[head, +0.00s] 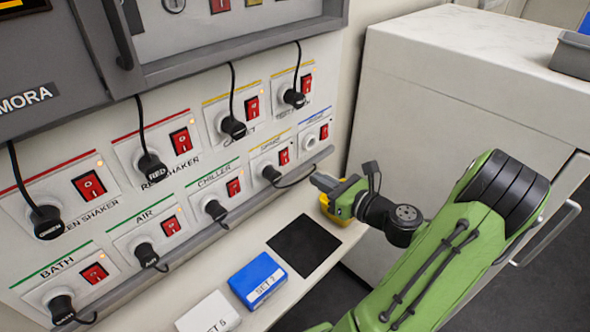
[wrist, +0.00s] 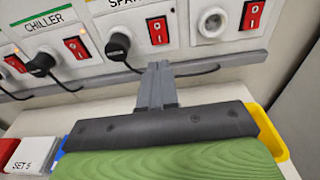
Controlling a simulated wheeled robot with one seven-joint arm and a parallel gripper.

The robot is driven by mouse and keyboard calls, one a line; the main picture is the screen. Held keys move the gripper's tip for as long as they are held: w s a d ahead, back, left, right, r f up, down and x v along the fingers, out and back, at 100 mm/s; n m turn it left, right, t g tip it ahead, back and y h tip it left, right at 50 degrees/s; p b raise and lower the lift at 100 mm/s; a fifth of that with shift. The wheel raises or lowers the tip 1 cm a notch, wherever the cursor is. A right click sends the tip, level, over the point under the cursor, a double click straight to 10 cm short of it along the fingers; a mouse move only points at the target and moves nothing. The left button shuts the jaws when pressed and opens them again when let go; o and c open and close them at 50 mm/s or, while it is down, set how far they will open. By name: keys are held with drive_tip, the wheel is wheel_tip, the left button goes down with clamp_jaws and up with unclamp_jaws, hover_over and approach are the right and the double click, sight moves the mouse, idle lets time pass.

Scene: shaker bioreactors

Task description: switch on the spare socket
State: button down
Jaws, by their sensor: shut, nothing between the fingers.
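The spare socket (head: 270,173) is in the lower row of the panel under a yellow line. A black plug sits in it, and its red rocker switch (head: 284,156) is to the right. In the wrist view the label reads "SPA", with the plug (wrist: 118,45) and red switch (wrist: 157,30) below it. The rocker's position is too small to tell. My gripper (head: 322,182) is shut and empty, in front of the panel, below and right of the spare switch. In the wrist view its fingers (wrist: 157,72) point toward the panel, below that switch, apparently apart from it.
An open socket (wrist: 213,22) with its own red switch (wrist: 253,14) is right of the spare one. A grey rail (wrist: 210,67) runs below. A white cabinet (head: 450,90) stands right.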

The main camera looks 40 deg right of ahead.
sight(286, 162)
drive_tip(key=w, duration=0.2)
drive_tip(key=w+b, duration=0.1)
drive_tip(key=w, duration=0.2)
drive_tip(key=w+f, duration=0.1)
drive_tip(key=w, duration=0.2)
drive_tip(key=shift+a+f, duration=0.1)
drive_tip(key=shift+a, duration=0.05)
drive_tip(key=shift+w, duration=0.4)
